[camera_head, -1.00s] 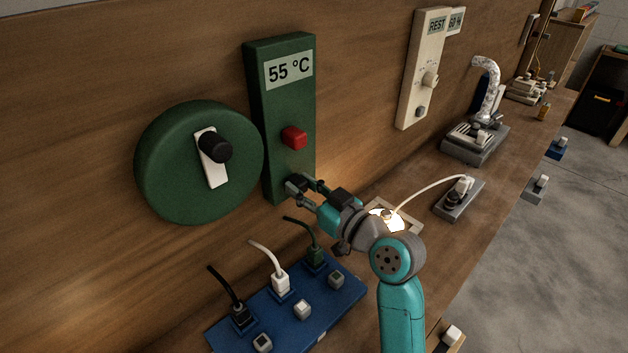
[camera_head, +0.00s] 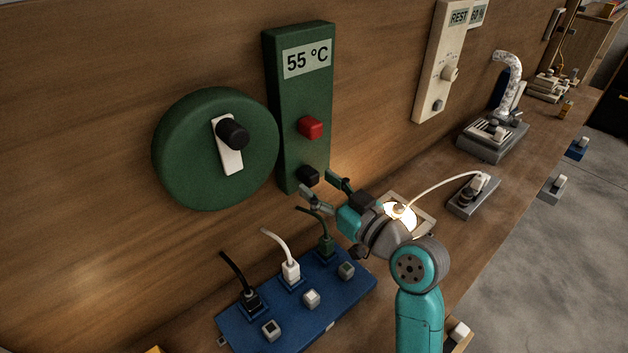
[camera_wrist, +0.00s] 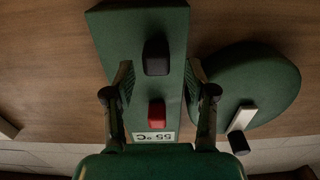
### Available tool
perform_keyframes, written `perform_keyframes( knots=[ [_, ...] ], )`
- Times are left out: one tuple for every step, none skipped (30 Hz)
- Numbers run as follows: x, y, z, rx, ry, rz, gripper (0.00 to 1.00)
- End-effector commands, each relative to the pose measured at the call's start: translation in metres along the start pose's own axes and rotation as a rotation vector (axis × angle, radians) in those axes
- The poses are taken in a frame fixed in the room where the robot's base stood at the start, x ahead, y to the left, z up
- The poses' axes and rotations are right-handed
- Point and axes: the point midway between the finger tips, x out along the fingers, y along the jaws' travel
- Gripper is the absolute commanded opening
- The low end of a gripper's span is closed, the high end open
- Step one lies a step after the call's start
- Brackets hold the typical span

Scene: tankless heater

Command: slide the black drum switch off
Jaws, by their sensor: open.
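The black drum switch is a black knob (camera_head: 232,134) on a white plate, mounted on a round green drum (camera_head: 185,165) on the wooden wall. The knob sits at the upper part of its plate. In the wrist view the drum (camera_wrist: 265,80) is at the right, with the knob (camera_wrist: 238,142) at the lower right. My gripper (camera_head: 320,188) is open and empty, to the right of the drum and below it, in front of the lower end of the green 55 °C panel. In the wrist view its fingers are spread on either side of that panel.
The green panel (camera_head: 290,100) carries a red button (camera_head: 310,127) and a black button (camera_head: 308,176). A blue power strip (camera_head: 345,293) with several plugs lies below on the bench. A lit lamp (camera_head: 400,213) is right of my gripper. The wall around the drum is clear.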

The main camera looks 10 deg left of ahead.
Motion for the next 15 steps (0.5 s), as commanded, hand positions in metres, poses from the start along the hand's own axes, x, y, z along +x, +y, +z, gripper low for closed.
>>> perform_keyframes(
  knots=[
    [-0.011, 0.001, 0.000, 0.000, 0.001, 0.003, 0.56],
    [-0.017, 0.001, 0.000, 0.000, 0.000, 0.004, 0.56],
    [-0.025, 0.001, 0.001, 0.000, 0.000, 0.004, 0.56],
    [-0.031, 0.001, 0.001, 0.001, 0.000, 0.003, 0.56],
    [-0.038, 0.001, 0.000, 0.000, 0.001, 0.003, 0.56],
    [-0.046, 0.001, 0.001, 0.001, 0.000, 0.004, 0.56],
    [-0.051, 0.001, 0.001, 0.001, 0.000, 0.003, 0.56],
    [-0.057, 0.001, 0.000, 0.000, 0.000, 0.003, 0.56],
    [-0.064, 0.001, 0.001, 0.000, 0.000, 0.003, 0.56],
    [-0.068, 0.000, 0.001, 0.000, 0.000, 0.002, 0.56],
    [-0.073, 0.000, 0.000, 0.000, 0.000, 0.002, 0.56],
    [-0.078, 0.000, 0.000, 0.000, 0.000, 0.002, 0.56],
    [-0.081, 0.000, 0.001, 0.000, 0.000, 0.001, 0.56],
    [-0.084, 0.000, 0.000, 0.000, 0.000, 0.001, 0.56],
    [-0.088, 0.000, 0.000, 0.000, 0.000, 0.001, 0.56]
  ],
)
